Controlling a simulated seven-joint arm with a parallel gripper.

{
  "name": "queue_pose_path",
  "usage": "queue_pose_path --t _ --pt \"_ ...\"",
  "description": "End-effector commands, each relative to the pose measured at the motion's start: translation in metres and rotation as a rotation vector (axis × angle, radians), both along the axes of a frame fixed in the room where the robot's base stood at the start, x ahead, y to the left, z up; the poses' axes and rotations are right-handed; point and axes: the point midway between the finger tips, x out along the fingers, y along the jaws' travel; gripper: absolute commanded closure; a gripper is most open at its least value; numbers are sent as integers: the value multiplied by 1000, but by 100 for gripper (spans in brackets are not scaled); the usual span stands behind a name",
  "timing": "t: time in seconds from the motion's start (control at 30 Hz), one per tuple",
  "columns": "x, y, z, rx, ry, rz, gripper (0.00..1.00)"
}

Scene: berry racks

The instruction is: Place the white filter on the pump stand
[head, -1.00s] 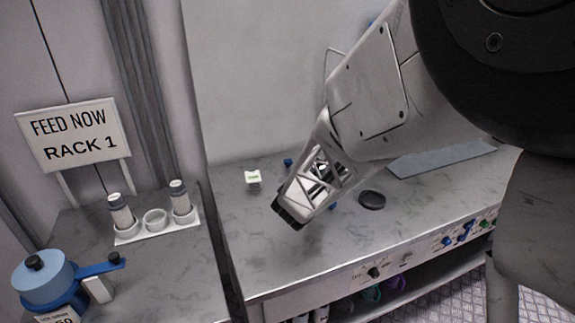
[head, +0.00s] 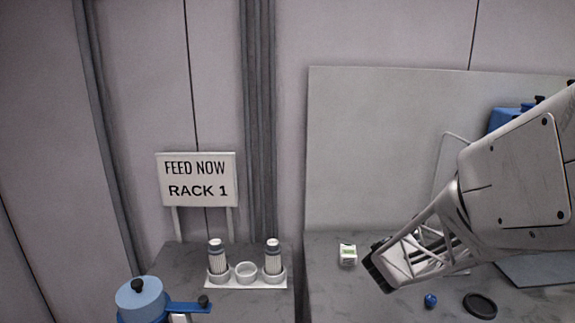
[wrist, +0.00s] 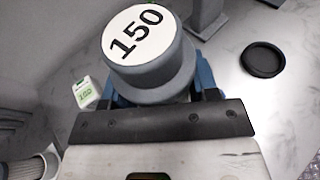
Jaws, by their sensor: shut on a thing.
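My gripper (head: 378,276) is above the right-hand worktop in the head view, beside a small white box. In the wrist view it is shut on a filter (wrist: 150,50) with a grey cap and a white top disc marked 150. The filter's lower body is hidden under the cap, and I cannot make the filter out in the head view. Two white ribbed filters with grey caps, the left one (head: 217,257) and the right one (head: 272,257), stand upright in the white rack. I cannot clearly identify the pump stand.
The white rack (head: 246,285) has an empty middle cup (head: 246,271). A sign (head: 197,180) reads "FEED NOW RACK 1". A blue pot (head: 142,300) is at lower left. The white box (head: 348,254), a blue knob (head: 431,300) and a black disc (head: 481,305) lie on the worktop.

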Motion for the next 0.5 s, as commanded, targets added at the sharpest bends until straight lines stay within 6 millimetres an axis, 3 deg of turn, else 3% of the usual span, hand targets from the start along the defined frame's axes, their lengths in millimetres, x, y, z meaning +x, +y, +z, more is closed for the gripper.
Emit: queue_pose_path --t 0.2,0.5 --pt "60 24 58 -1 -3 118 71" --pt "134 66 153 -1 -4 307 71"
